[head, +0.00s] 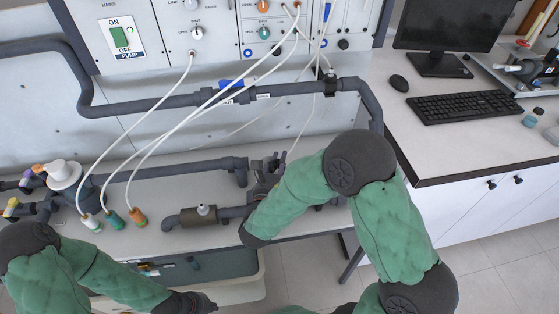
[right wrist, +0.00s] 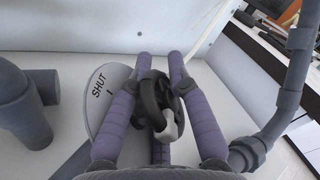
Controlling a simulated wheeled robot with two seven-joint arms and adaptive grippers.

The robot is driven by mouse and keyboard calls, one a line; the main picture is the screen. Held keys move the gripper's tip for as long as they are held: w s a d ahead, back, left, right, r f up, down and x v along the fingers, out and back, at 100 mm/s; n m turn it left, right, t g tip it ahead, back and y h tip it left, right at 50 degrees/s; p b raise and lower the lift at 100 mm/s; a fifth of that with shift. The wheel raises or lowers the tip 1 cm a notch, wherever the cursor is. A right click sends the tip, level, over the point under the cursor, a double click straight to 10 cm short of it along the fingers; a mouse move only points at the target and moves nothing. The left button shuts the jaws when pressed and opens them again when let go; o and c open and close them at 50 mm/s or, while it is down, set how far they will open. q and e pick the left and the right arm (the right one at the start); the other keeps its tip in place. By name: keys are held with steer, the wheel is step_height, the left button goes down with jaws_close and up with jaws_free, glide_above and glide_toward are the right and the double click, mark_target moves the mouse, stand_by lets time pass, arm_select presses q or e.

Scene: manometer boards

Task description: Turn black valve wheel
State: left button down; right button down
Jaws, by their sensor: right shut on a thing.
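The black valve wheel (right wrist: 155,95) is in the middle of the right wrist view, between the purple fingers of my right gripper (right wrist: 161,62). The fingers are shut on it, one on each side. A pale round plate marked SHUT (right wrist: 103,97) lies behind the left finger. In the head view my right gripper (head: 268,168) is at the grey pipework near the middle, and my arm and gripper largely hide the wheel there. My left gripper (head: 203,303) is at the bottom edge, small and dark, away from the wheel; its fingers are not clear.
Grey pipes (head: 205,167) run along the bench below the manometer board (head: 215,35). White tubes (head: 165,125) hang from the board to coloured connectors at the left. A desk with a keyboard (head: 464,107) and monitor (head: 455,22) stands at the right. Floor shows below.

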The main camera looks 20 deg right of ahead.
steer(key=shift+n+t+y, duration=0.4)
steer(key=shift+t, duration=0.2)
steer(key=c, duration=1.1)
jaws_free()
steer(key=shift+c, duration=0.2)
steer(key=v, duration=1.2)
steer(key=shift+a, duration=0.1)
